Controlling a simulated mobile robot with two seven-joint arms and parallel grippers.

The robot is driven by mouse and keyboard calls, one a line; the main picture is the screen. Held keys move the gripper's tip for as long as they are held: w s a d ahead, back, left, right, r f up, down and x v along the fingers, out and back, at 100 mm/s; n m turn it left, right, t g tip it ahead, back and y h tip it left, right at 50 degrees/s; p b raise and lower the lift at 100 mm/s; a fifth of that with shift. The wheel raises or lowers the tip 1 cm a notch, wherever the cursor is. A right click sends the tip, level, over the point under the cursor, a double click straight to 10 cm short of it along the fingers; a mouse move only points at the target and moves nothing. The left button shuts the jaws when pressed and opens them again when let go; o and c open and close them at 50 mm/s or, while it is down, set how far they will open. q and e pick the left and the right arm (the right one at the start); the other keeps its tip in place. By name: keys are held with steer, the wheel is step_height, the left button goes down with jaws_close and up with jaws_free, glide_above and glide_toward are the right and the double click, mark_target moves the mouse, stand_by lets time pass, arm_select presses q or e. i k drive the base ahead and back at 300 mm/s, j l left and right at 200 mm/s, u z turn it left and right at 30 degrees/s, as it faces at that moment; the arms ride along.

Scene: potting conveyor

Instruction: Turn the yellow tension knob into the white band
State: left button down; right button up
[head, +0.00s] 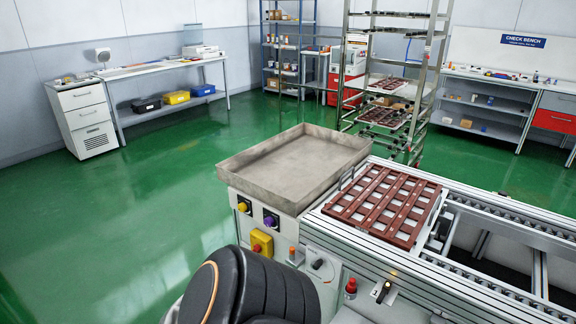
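The yellow tension knob (242,206) sits on the pale front panel of the conveyor end, below the left corner of a grey metal tray. It is small in the head view. I cannot make out the white band or where the knob's pointer stands. A purple knob (270,220) is just to its right on the same panel. Neither gripper is in view; nothing is seen touching the yellow knob. A dark rounded part of my own arm fills the bottom centre, below the knobs.
A yellow box with a red button (257,243) is below the knobs. The empty grey tray (233,180) overhangs them. A brown slotted tray (410,222) lies on the conveyor. A black lever (382,292) and red button (350,287) are lower right. Green floor (130,235) is clear left.

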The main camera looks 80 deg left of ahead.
mark_target(242, 207)
steer(key=u, duration=2.9)
steer(key=i+j, duration=0.2)
steer(key=j, duration=0.2)
steer(key=i+j+z, duration=0.1)
steer(key=i+j, duration=0.35)
steer(key=j, duration=0.3)
steer(key=i+j+z, duration=0.15)
steer(key=j, duration=0.3)
steer(key=i+j, duration=0.2)
steer(key=j, duration=0.2)
steer(key=i+j+z, duration=0.1)
steer(key=j, duration=0.3)
steer(key=i+j, duration=0.25)
steer(key=j, duration=0.2)
steer(key=i+j+z, duration=0.1)
steer(key=j, duration=0.35)
steer(key=i+j+z, duration=0.1)
steer(key=j, duration=0.35)
